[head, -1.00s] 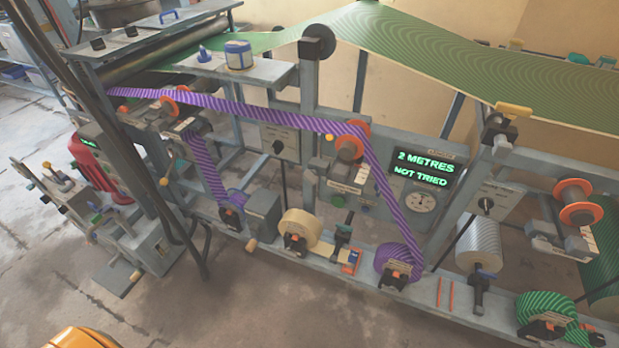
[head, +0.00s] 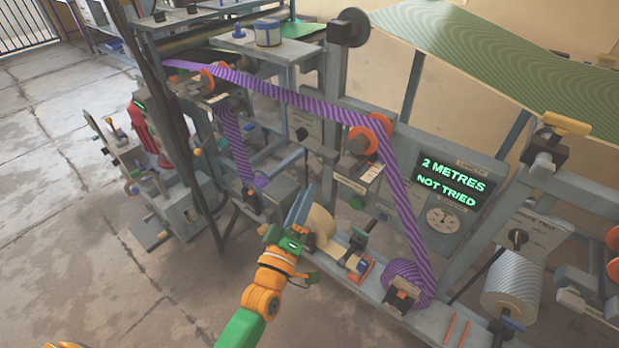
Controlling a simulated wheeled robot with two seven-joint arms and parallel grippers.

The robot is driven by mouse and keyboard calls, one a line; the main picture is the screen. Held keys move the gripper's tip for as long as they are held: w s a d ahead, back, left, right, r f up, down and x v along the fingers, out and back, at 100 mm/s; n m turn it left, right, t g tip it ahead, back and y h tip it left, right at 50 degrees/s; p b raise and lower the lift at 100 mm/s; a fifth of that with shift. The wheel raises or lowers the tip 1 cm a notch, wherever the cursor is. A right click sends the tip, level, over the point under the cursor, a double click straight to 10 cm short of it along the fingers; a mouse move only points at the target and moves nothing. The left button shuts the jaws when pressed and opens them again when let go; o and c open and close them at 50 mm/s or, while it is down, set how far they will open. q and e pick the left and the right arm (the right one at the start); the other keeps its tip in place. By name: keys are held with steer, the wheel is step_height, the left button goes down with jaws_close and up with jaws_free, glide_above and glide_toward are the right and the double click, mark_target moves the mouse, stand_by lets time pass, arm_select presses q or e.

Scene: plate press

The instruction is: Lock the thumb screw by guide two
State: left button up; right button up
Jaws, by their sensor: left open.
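Two orange-flanged guide rollers carry the purple striped web (head: 300,100). One guide (head: 372,137) is near the middle of the head view, the other guide (head: 213,79) is at upper left. Their labels are too small to read, so I cannot tell which is guide two. The thumb screw is too small to make out clearly. My left gripper (head: 301,205) is open, its grey fingers pointing up, below and left of the middle guide. It is apart from that guide and partly hides a cream roll (head: 320,226). My right gripper is not in view.
A dark display (head: 450,182) reads "2 METRES NOT TRIED", with a round dial (head: 441,219) below it. A purple roll (head: 409,283) sits on the lower rail. A grey roll (head: 511,292) stands at right. The floor (head: 80,230) at left is clear.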

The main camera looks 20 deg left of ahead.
mark_target(312, 169)
arm_select(q)
steer(key=x, duration=0.4)
steer(key=a+x, duration=0.1)
steer(key=x, duration=0.1)
steer(key=shift+w+r, duration=0.1)
steer(key=shift+r, duration=0.05)
steer(key=shift+w+d+r, duration=0.1)
steer(key=shift+w+d, duration=0.05)
steer(key=shift+w, duration=0.3)
steer(key=shift+s, duration=0.1)
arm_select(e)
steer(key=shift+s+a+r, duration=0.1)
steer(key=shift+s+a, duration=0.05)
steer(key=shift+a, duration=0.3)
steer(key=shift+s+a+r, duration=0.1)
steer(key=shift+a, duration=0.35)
arm_select(q)
steer(key=shift+c, duration=0.2)
jaws_close()
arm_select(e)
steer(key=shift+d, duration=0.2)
